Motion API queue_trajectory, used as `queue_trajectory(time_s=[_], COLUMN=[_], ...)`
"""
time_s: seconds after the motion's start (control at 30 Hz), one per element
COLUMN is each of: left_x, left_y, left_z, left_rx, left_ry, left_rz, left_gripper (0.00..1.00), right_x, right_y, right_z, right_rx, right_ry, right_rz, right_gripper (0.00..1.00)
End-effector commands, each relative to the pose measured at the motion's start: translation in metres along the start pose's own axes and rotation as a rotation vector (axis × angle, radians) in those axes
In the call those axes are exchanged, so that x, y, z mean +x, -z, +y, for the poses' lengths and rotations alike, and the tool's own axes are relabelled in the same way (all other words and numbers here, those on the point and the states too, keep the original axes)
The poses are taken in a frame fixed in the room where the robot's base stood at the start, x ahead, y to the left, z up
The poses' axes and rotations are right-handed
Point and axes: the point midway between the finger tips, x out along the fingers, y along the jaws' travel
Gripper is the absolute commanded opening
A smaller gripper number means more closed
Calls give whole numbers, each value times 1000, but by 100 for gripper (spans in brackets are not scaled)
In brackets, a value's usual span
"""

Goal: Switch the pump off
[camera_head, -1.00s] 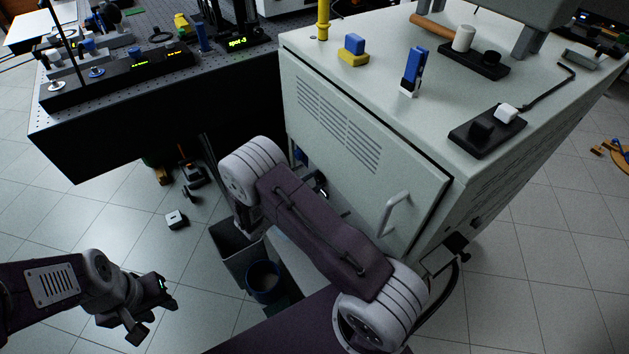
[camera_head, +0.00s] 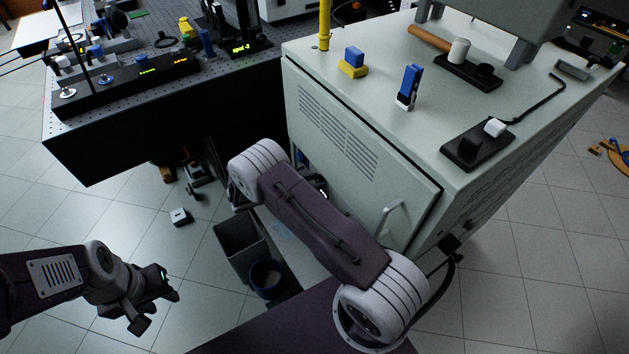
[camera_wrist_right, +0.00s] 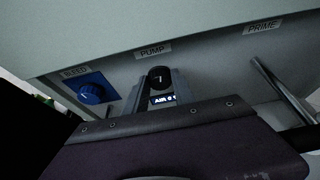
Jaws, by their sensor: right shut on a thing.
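In the right wrist view the black pump knob (camera_wrist_right: 160,77) sits under a PUMP label (camera_wrist_right: 153,50) on a pale panel. My right gripper (camera_wrist_right: 158,86) is shut on it, with a grey finger on each side. A small lit display (camera_wrist_right: 163,99) just below the knob is partly covered; its letters start with "AIR". In the head view my right gripper is hidden behind its own arm, by the pale cabinet (camera_head: 355,110). My left gripper (camera_head: 162,305) hangs open and empty over the floor at the lower left.
A blue BLEED knob (camera_wrist_right: 92,90) is left of the pump knob, and a metal bar (camera_wrist_right: 283,90) stands below the PRIME label (camera_wrist_right: 262,28) on the right. The cabinet door has a handle (camera_head: 392,222). A grey bin (camera_head: 240,245) stands below my right arm.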

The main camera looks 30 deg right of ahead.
Motion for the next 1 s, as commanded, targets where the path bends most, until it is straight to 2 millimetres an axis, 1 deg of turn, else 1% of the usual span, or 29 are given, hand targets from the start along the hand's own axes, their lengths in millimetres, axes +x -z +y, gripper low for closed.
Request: queue_trajectory(time_s=[0.2, 0.4, 0.97, 1.0], left_x=[2, 3, 3, 3], left_y=[0, 0, 0, 0], left_z=[0, 0, 0, 0], left_rx=[0, 0, 0, 0], left_ry=[0, 0, 0, 0], left_rz=[0, 0, 0, 0], left_gripper=[36, 36, 36, 36], right_x=[0, 0, 0, 0], right_y=[1, 0, 0, 0], right_z=[1, 2, 2, 2], right_rx=[-112, -173, -202, -202], right_ry=[46, 72, 82, 82], right_rz=[-1, -1, -2, -2], right_gripper=[0, 0, 0, 34])
